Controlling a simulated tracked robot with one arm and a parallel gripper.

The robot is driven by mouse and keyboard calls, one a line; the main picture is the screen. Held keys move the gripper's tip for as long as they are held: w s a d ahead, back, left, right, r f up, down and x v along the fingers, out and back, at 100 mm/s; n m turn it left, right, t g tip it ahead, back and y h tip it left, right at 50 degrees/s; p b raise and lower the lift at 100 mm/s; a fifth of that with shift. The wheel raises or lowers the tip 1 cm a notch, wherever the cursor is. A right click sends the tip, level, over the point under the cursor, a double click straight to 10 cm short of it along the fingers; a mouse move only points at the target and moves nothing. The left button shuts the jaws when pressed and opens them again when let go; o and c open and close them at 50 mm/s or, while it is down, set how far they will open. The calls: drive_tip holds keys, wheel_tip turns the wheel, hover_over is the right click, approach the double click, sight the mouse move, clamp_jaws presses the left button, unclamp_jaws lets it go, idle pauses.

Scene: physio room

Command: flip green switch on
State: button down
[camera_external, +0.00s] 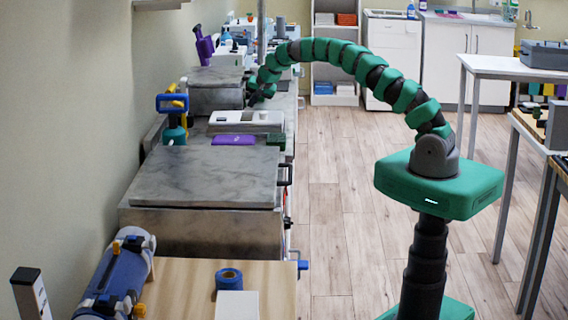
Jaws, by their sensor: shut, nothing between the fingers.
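My green and black arm arches from its base at the right over to the counter at the left. My gripper (252,101) is small and dark at the arm's far end, low over the counter just behind a white device (262,122). Its fingers look shut and empty. I cannot make out a green switch for certain. A small dark green block (276,140) sits at the counter's right edge, in front of the white device. Whether it is a switch, I cannot tell. Whether my gripper touches anything is too small to see.
A purple flat object (233,141) lies in front of the white device. A blue and yellow clamp-like tool (173,103) stands at the left. A large grey-topped box (205,178) fills the near counter. The wooden floor (335,200) between counter and base is clear.

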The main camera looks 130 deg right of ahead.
drive_tip(key=shift+w, duration=0.1)
drive_tip(key=shift+w+d+f+b, duration=0.1)
drive_tip(key=shift+f+b, duration=0.05)
drive_tip(key=shift+b, duration=0.15)
drive_tip(key=shift+r, duration=0.3)
